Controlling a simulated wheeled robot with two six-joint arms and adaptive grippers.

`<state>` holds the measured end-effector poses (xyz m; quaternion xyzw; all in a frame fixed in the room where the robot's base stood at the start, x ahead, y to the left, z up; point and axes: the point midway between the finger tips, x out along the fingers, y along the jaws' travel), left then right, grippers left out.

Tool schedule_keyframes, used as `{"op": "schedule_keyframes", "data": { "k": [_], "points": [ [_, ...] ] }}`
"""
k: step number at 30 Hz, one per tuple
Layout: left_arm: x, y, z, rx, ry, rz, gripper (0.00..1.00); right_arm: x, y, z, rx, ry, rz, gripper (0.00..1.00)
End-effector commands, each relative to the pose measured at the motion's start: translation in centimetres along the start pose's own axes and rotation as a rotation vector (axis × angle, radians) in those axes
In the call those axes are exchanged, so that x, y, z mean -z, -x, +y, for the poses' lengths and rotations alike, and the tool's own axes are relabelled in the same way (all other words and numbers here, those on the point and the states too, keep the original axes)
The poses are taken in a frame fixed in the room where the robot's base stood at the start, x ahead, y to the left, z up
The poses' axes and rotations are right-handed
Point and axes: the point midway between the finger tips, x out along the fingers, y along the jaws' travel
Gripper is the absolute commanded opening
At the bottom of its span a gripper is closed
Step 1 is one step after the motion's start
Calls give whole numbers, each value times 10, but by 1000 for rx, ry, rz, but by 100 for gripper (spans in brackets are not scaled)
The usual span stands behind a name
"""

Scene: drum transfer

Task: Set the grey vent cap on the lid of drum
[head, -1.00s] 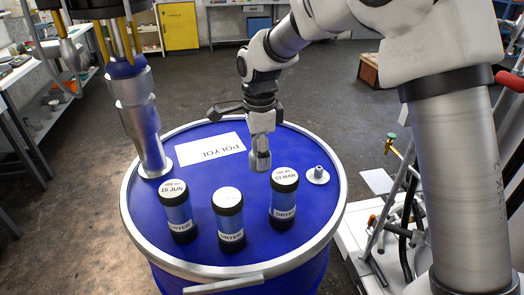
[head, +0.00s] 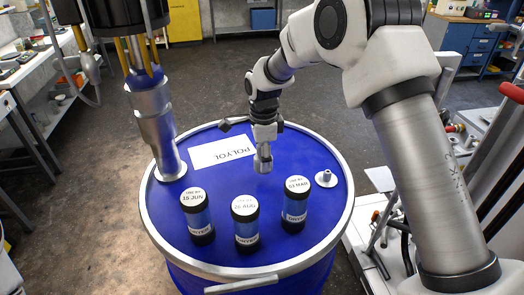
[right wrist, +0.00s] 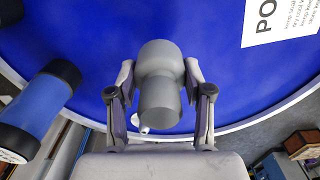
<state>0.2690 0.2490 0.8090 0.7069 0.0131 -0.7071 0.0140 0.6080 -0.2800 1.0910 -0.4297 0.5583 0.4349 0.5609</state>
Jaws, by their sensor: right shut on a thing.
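My right gripper (head: 264,135) is shut on the grey vent cap (head: 264,158), a stepped grey cylinder. In the right wrist view the cap (right wrist: 160,85) sits between the two fingers (right wrist: 160,100). The cap is held over the blue drum lid (head: 225,185), near its middle; the exact height is hard to tell. A small white flanged fitting (head: 326,178) with a short spout stands on the lid, right of the cap in the head view. My left gripper is not in view.
Three dryer cartridges with black ends, marked 15 JUN (head: 198,215), 26 AUG (head: 245,222) and 03 MAR (head: 295,205), stand on the front of the lid. A metal pump tube (head: 157,130) rises at the left. A white POLYOL label (head: 222,152) lies behind.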

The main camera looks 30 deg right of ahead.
Motion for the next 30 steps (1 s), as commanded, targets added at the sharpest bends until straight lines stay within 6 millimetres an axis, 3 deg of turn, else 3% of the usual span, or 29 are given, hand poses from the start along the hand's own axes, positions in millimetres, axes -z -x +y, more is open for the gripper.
{"op": "schedule_keyframes", "data": {
  "k": [3,7,16,25,26,27,30],
  "points": [
    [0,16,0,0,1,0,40,3,2,-29,0,0,1,15],
    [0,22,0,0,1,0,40,6,-2,-48,-1,0,1,15],
    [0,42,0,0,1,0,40,6,-37,-51,-2,1,1,15],
    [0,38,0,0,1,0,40,6,-43,-50,-1,1,1,15],
    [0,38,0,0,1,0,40,6,-43,-51,-1,1,1,58],
    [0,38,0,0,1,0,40,6,-43,-51,0,1,1,72],
    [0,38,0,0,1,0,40,6,-42,-50,0,1,1,76]
  ]
}}
